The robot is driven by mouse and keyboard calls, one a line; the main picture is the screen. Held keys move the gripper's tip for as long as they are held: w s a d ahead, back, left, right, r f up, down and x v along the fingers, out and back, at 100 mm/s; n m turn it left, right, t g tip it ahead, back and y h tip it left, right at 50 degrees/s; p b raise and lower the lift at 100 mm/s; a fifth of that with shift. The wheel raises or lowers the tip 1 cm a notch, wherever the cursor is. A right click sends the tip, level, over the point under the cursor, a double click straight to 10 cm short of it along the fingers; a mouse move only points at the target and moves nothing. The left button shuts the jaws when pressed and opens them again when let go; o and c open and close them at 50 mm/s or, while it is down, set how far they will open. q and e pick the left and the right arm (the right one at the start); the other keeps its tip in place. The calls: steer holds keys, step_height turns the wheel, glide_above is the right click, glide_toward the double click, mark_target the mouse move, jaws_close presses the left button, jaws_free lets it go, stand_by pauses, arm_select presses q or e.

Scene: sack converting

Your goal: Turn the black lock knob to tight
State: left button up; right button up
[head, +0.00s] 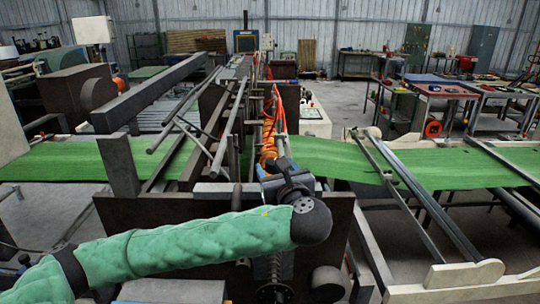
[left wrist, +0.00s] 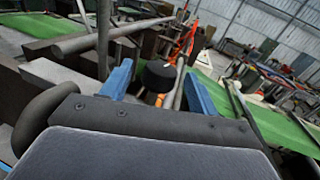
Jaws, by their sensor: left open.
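The black lock knob (left wrist: 158,76) shows in the left wrist view as a round dark cap, in line with the gap between my two blue fingers. My left gripper (left wrist: 160,88) is open, with one finger on each side of the knob in that view. I cannot tell whether the fingertips reach around it or stop short. In the head view my left gripper (head: 277,165) is over the machine's near end, and its wrist and arm hide the knob. My right gripper is not in view.
A green sack web (head: 460,167) runs across the machine (head: 140,222) from left to right. Orange hoses (head: 270,130) and metal bars (head: 228,125) stand close beyond my left gripper. Long rails (head: 415,190) lie at right. Open floor (head: 350,97) shows farther back.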

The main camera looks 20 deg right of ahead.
mark_target(271, 159)
arm_select(q)
steer(key=w+p, duration=0.2)
steer(key=w, duration=0.2)
steer(key=shift+r, duration=0.1)
steer(key=shift+w+d, duration=0.1)
steer(key=shift+w, duration=0.25)
steer(key=shift+c, duration=0.4)
steer(key=c, duration=0.9)
